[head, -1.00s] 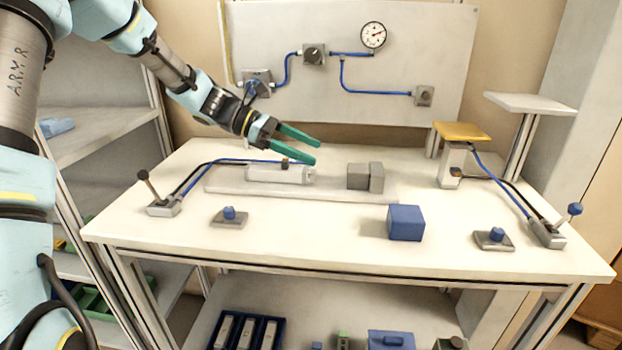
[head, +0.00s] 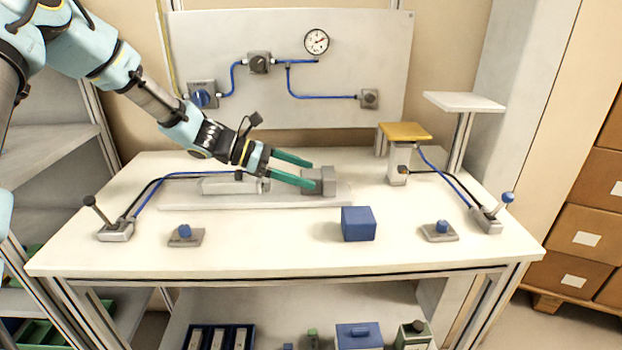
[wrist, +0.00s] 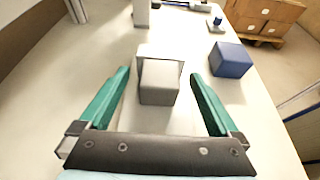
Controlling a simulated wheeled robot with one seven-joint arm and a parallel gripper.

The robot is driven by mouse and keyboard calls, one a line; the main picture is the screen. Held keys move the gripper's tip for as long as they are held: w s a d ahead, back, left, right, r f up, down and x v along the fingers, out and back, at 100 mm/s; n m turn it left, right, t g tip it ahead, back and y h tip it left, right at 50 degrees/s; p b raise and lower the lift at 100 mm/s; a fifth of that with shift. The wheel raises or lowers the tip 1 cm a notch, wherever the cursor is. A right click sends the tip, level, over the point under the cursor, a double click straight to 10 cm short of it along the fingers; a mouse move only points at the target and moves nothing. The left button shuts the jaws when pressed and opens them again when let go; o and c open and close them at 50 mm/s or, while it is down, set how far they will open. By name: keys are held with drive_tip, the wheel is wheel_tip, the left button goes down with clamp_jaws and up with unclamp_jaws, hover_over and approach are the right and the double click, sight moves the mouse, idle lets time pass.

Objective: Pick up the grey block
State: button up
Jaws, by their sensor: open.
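The grey block (head: 313,174) sits on the pale flat rail on the table, against a slightly taller grey end piece (head: 328,180). My gripper (head: 312,176) is open, with green fingers pointing right at the block; the near fingertip overlaps its left side in the head view. In the wrist view, the grey block (wrist: 161,90) appears between the two open fingers (wrist: 160,74), with visible gaps on both sides. The end piece (wrist: 160,54) stands right behind it. I cannot tell how far the fingers reach down around the block.
A blue cube (head: 358,224) stands in front on the right. Levers (head: 116,229) and blue-knobbed plates (head: 186,236) are near the front. A yellow-topped stand (head: 404,132) is behind right.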

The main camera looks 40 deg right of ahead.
drive_tip(key=c, duration=1.5)
clamp_jaws()
drive_tip(key=shift+r, duration=0.1)
